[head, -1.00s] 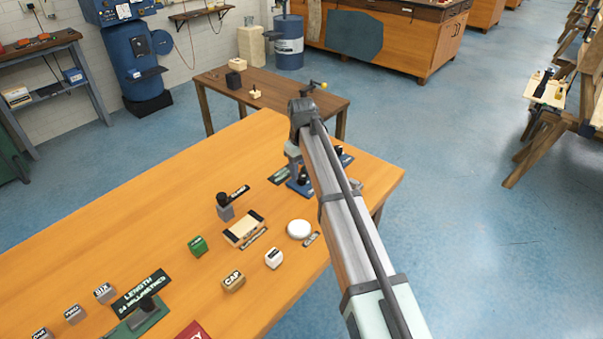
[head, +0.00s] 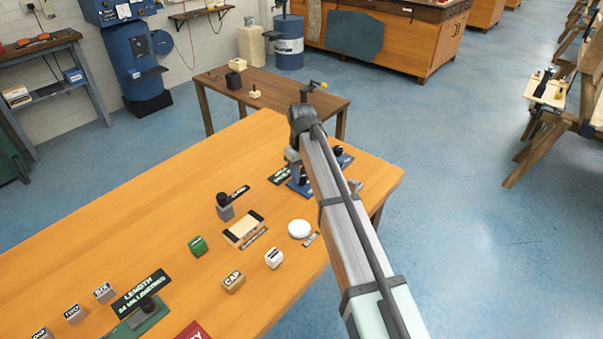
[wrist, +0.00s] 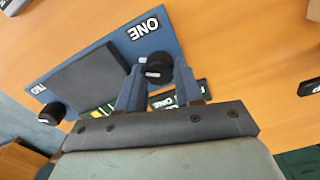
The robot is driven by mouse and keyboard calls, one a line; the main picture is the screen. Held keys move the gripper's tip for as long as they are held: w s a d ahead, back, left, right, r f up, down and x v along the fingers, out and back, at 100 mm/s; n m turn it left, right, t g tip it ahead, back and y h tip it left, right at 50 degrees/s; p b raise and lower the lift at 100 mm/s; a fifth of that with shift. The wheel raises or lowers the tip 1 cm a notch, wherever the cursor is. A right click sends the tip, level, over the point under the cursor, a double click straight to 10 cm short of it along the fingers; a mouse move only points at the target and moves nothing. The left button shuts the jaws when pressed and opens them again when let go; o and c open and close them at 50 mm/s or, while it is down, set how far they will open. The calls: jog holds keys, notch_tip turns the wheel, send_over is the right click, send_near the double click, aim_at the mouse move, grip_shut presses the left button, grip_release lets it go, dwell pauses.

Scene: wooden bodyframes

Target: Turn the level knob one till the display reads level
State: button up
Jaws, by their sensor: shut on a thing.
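A blue base (wrist: 190,38) with white words ONE and TWO carries a dark plate (wrist: 85,73) in the wrist view. It shows partly behind my arm in the head view (head: 297,187). The black level knob one (wrist: 158,70), with a white mark on top, stands by the word ONE. My gripper (wrist: 158,78) is shut on this knob, one blue finger at each side. The other black knob (wrist: 52,113) stands free near the word TWO. A dark display (head: 280,175) with green letters lies beside the base; I cannot read it fully, and my gripper partly covers it in the wrist view.
A round white disc (head: 299,229), a wooden tray (head: 244,229), a knob on a grey block (head: 224,207) and several labelled blocks stand on the orange bench (head: 150,220). A smaller brown table (head: 215,88) stands behind. The bench's far left surface is clear.

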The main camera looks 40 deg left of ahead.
aim_at(302, 176)
jog(key=shift+m, duration=1.7)
jog(key=o, duration=0.8)
notch_tip(302, 176, up, 14)
jog(key=shift+f, duration=0.1)
